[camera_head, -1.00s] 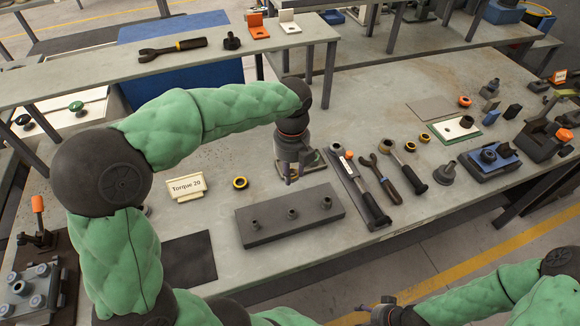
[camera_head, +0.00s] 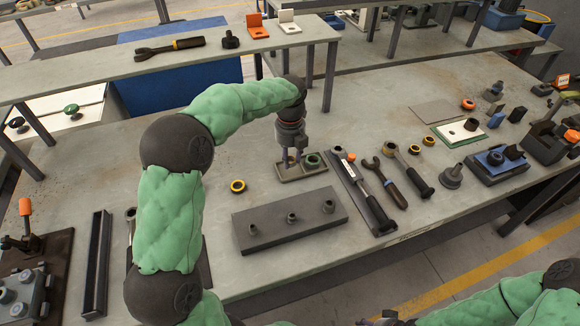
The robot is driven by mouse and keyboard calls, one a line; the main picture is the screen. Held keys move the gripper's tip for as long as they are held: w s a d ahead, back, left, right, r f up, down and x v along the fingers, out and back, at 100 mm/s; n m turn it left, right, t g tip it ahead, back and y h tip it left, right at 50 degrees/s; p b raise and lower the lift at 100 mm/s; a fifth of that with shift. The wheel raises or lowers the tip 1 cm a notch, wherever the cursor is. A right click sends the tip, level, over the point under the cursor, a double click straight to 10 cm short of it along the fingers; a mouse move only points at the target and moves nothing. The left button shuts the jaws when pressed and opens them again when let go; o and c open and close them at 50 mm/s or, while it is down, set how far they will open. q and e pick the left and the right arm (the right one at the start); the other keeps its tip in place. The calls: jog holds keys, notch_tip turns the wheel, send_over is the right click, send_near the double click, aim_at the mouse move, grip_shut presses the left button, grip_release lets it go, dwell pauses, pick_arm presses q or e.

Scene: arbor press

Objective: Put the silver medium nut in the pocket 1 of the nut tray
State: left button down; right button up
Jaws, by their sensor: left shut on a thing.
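The nut tray (camera_head: 325,173) is a small framed plate behind the grey block with studs. The silver medium nut cannot be told apart between the fingers. Whether the held thing touches the tray is unclear. My right gripper (camera_head: 388,321) barely shows at the bottom edge, and its fingers cannot be made out.
A grey block (camera_head: 290,232) with three studs lies in front of the tray. A yellow-ringed nut (camera_head: 238,186) lies left of the tray. A torque wrench (camera_head: 366,195) and other wrenches lie to its right. A raised shelf (camera_head: 130,65) stands behind my left arm.

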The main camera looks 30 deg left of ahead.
aim_at(290, 170)
pick_arm(q)
jog(key=shift+w+a+f, duration=0.15)
jog(key=shift+w+f, duration=0.1)
jog(key=shift+f, duration=0.1)
jog(key=f, duration=0.1)
jog(key=f+b, duration=0.1)
jog(key=f, duration=0.1)
jog(key=shift+w+a+f+b, duration=0.15)
jog(key=shift+w+b, duration=0.05)
jog(key=shift+b, duration=0.1)
jog(key=shift+f, duration=0.2)
jog(key=c, duration=1.1)
grip_release()
jog(key=shift+c, duration=0.2)
notch_tip(290, 170, up, 12)
jog(key=p, duration=0.4)
jog(key=shift+r, duration=0.15)
